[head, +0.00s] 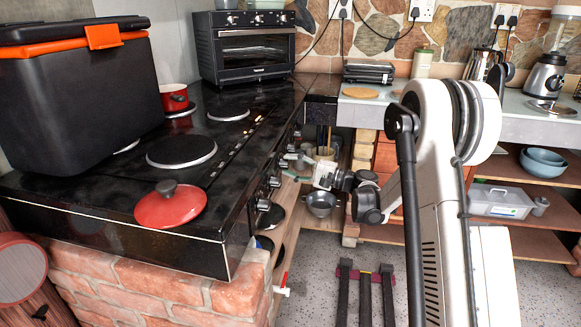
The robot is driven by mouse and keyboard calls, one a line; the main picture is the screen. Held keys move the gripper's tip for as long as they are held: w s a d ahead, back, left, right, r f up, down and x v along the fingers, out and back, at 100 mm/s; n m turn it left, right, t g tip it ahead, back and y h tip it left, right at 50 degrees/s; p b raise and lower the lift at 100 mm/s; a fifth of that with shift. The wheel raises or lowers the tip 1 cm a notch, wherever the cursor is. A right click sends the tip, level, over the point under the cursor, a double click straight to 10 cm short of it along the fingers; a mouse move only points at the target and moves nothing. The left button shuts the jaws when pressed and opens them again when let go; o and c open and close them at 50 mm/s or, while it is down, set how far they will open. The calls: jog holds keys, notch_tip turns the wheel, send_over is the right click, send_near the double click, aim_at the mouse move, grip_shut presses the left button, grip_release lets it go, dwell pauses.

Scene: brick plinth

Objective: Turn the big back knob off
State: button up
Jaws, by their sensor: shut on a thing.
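The black cooktop (90,205) stands on a brick plinth at left, with a row of knobs along its right-hand side. Two nearer knobs (275,181) (263,205) show clear of my gripper. The hotplates (181,151) (229,114) sit on top of the cooktop.
A red lid (170,206) lies near the cooktop's front edge. A black cooler box (80,100), a red pot (174,97) and a toaster oven (245,48) stand on top. A sieve or bowl (320,203) is below my gripper. The speckled floor (320,255) has open room.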

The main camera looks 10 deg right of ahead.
dwell(0.3)
jog(key=o, duration=1.1)
jog(key=shift+o, duration=0.2)
jog(key=v, duration=1.2)
